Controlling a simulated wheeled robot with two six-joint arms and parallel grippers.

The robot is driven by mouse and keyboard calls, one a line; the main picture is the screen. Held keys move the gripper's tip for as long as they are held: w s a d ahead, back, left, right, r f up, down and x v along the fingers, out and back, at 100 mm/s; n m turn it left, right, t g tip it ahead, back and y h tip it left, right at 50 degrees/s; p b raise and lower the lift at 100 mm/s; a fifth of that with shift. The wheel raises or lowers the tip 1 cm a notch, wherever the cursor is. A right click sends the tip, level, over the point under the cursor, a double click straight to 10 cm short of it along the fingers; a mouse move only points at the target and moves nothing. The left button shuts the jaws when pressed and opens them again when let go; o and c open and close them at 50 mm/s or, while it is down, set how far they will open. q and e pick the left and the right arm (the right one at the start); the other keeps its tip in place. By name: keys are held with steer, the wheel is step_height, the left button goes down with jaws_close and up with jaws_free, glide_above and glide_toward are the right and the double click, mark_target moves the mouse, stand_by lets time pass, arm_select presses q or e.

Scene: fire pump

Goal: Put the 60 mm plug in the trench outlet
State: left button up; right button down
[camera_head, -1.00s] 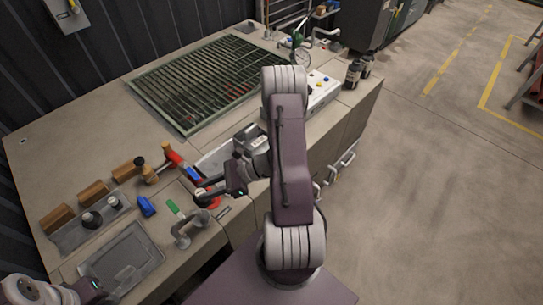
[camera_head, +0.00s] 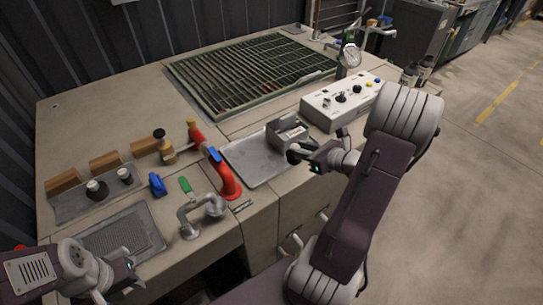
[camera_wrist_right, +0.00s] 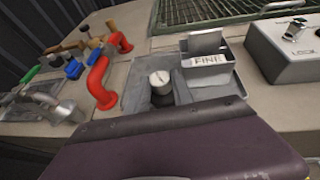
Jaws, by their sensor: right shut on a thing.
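My right gripper (camera_head: 296,156) is shut on a dark plug at its fingertips, above the near right side of the shallow grey tray (camera_head: 258,166). In the right wrist view the plug (camera_wrist_right: 161,86) shows a pale round top on a dark body. Two more dark plugs with pale tops, one larger (camera_head: 96,189) and one smaller (camera_head: 124,175), stand on a plate at the left. The green-framed grating (camera_head: 250,70) lies at the back. I cannot make out the trench outlet. My left gripper (camera_head: 126,272) is low at the left; its jaws are unclear.
A grey box marked FINE (camera_wrist_right: 208,66) stands in the tray, close to the held plug. A white control box (camera_head: 340,100) is to the right. A red pipe (camera_head: 226,180), grey elbow (camera_head: 190,222), blue piece (camera_head: 157,184) and wooden blocks (camera_head: 105,162) crowd the left.

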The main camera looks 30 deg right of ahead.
steer(key=s+d+r+m+h, duration=0.1)
steer(key=d+r+h, duration=0.1)
steer(key=d, duration=0.1)
steer(key=b, duration=0.1)
glide_above(277, 165)
step_height(277, 165, down, 7)
step_height(277, 165, down, 4)
steer(key=shift+s+r+b, duration=0.1)
steer(key=shift+r+b, duration=0.05)
steer(key=shift+b, duration=0.3)
steer(key=shift+f, duration=0.2)
steer(key=shift+f, duration=0.15)
steer(key=c, duration=1.1)
jaws_free()
